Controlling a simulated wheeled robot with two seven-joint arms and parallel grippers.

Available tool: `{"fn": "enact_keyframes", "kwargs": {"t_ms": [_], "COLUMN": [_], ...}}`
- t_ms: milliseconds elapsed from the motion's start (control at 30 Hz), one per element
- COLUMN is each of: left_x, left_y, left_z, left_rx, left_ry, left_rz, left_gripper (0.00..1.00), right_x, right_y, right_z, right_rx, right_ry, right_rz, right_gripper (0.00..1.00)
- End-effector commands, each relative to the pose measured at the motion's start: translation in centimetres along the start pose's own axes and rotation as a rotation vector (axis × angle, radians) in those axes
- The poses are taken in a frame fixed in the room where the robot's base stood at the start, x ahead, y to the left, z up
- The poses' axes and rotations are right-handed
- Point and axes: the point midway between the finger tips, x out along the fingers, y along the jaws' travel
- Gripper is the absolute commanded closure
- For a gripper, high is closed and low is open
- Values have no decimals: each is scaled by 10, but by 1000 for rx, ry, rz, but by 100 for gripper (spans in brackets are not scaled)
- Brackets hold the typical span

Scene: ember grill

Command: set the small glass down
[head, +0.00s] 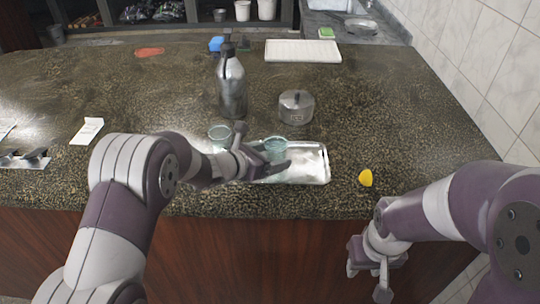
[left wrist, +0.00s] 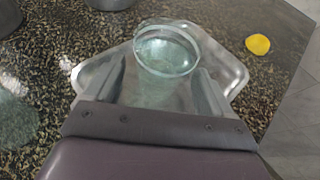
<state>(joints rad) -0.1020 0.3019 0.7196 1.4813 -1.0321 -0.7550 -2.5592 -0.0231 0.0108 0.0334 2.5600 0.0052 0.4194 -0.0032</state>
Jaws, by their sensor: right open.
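A small clear greenish glass (head: 275,148) stands upright over the silver tray (head: 318,176). In the head view the left gripper (head: 268,160) partly hides the tray and the glass's lower part. I cannot tell whether the glass's base touches the tray. My right gripper (head: 372,268) is open and empty, low in front of the counter's edge.
A second glass (head: 220,132) stands left of the tray. A metal bottle (head: 232,88) and a lidded pot (head: 296,107) stand behind. A yellow lemon-like piece (head: 365,178) lies right of the tray. A white board (head: 302,51) lies farther back.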

Motion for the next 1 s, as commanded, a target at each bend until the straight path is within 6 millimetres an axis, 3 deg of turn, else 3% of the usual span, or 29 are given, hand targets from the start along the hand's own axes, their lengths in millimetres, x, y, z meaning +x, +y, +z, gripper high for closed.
{"fn": "enact_keyframes", "kwargs": {"t_ms": [333, 733, 1000], "left_x": [-6, -100, -122], "left_y": [1, 1, 0], "left_z": [3, 3, 3], "left_rx": [-1, -1, -1], "left_ry": [0, -2, 0], "left_rz": [2, 4, 0], "left_gripper": [17, 17, 17], "right_x": [-4, 4, 5], "right_y": [0, 0, 0], "right_z": [-1, 0, 0], "right_rx": [0, 0, 0], "right_ry": [1, 0, 0], "right_rz": [0, 0, 0], "right_gripper": [57, 57, 57]}}
